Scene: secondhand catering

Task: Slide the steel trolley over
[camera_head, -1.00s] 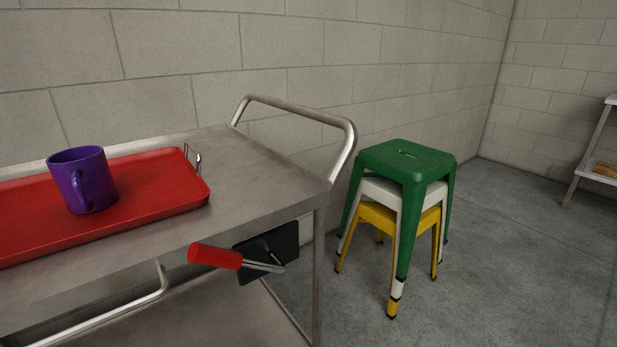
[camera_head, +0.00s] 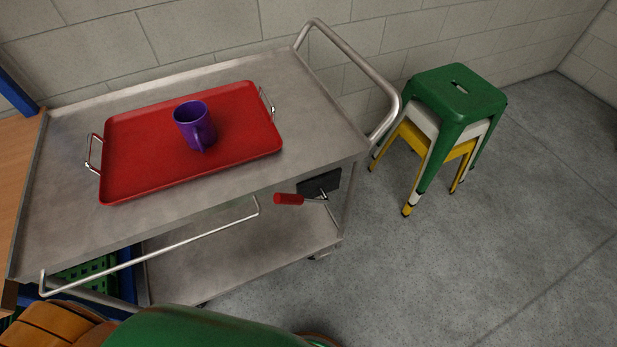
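The steel trolley (camera_head: 325,128) stands against the block wall in the head view, with a flat top and a lower shelf (camera_head: 240,262). A tubular push handle (camera_head: 352,62) rises at its right end. A thin rail (camera_head: 160,248) runs along its front side. A red tray (camera_head: 140,165) with wire handles lies on the top, and a purple mug (camera_head: 194,126) stands upright on it. A red-gripped lever (camera_head: 289,199) by a black plate (camera_head: 320,183) sits under the top at the right. Neither of my grippers shows.
Stacked green, white and yellow stools (camera_head: 458,95) stand close to the right of the trolley's handle. A wooden surface with a blue frame (camera_head: 18,95) adjoins the left end. A green crate (camera_head: 88,272) shows below left. Grey floor (camera_head: 480,265) is clear at front right.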

